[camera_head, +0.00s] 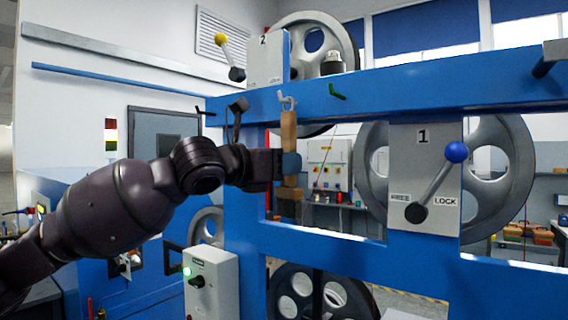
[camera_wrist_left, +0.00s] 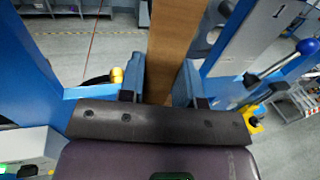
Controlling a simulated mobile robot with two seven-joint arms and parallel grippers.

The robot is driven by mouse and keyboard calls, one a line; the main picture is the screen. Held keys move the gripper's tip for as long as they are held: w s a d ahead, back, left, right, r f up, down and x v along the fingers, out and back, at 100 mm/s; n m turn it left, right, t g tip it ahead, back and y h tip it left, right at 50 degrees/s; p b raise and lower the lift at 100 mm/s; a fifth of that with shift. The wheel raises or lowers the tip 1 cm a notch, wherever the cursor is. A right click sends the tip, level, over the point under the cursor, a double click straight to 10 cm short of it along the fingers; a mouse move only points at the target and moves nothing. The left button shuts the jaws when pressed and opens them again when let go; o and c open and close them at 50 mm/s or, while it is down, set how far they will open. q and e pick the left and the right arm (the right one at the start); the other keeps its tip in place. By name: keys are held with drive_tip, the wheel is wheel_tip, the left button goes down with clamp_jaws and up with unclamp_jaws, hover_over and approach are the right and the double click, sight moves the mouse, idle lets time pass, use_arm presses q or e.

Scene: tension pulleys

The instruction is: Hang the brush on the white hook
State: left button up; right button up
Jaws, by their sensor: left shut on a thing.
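The brush (camera_head: 288,130) has a long wooden handle and stands upright in front of the blue frame. Its top end is just below the white hook (camera_head: 286,101) on the blue upper beam. I cannot tell whether the brush touches the hook or whether the hook passes through it. My left gripper (camera_head: 289,166) is shut on the brush around its middle. In the left wrist view, the wooden brush (camera_wrist_left: 174,45) lies between the two blue fingers of my left gripper (camera_wrist_left: 160,85). My right gripper is not in view.
A green hook (camera_head: 337,92) is right of the white hook, and a black hook (camera_head: 206,112) is to the left. The blue beam (camera_head: 430,98) runs across. A lever with a blue ball (camera_head: 456,152) sits on panel 1, and one with a yellow ball (camera_head: 221,39) near panel 2.

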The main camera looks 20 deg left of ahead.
use_arm(q)
drive_tip(key=o, duration=1)
drive_tip(key=b+v, duration=0.1)
drive_tip(key=v, duration=0.9)
drive_tip(key=shift+s+a+b, duration=0.25)
drive_tip(key=shift+s+b, duration=0.1)
drive_tip(key=shift+b, duration=0.05)
